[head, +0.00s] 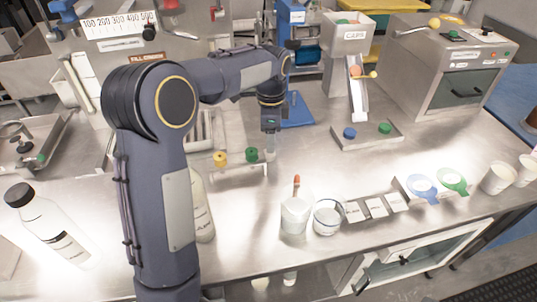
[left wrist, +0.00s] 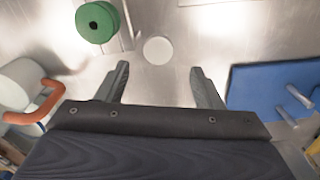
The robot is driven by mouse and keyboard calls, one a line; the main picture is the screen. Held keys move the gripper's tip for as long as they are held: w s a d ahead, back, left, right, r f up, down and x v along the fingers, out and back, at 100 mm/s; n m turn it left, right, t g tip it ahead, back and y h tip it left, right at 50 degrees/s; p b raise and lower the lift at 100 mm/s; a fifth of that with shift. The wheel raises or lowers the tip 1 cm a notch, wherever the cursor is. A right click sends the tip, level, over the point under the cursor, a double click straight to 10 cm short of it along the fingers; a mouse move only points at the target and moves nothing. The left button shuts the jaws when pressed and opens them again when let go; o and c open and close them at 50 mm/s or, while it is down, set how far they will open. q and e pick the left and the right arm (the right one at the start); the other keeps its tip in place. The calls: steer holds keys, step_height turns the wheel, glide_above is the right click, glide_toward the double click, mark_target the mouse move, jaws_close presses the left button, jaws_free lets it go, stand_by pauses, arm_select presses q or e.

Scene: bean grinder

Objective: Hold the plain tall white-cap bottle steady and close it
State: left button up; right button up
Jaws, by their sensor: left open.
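My left gripper (head: 270,143) points down over the middle of the table, just right of a small rack with yellow and green knobs. In the left wrist view its two fingers (left wrist: 160,70) are apart with nothing between them. A round white disc (left wrist: 157,50), perhaps a cap, lies on the metal just beyond the fingertips. A tall pale bottle (head: 203,212) stands behind my left arm; its top is hidden, so I cannot tell whether it is capped. Another white bottle (head: 48,228), with a black cap, is at the left. My right gripper is not in view.
The rack's green knob (left wrist: 97,22) is close to the left finger. A blue stand (left wrist: 270,88) is on the right. A glass beaker (head: 295,215) and a glass bowl (head: 327,218) stand in front. A grey dispenser (head: 347,45) is behind.

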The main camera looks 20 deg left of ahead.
mark_target(269, 155)
arm_select(q)
step_height(269, 155, down, 5)
steer(key=shift+s+f+b, duration=0.15)
steer(key=shift+b, duration=0.2)
steer(key=c, duration=1)
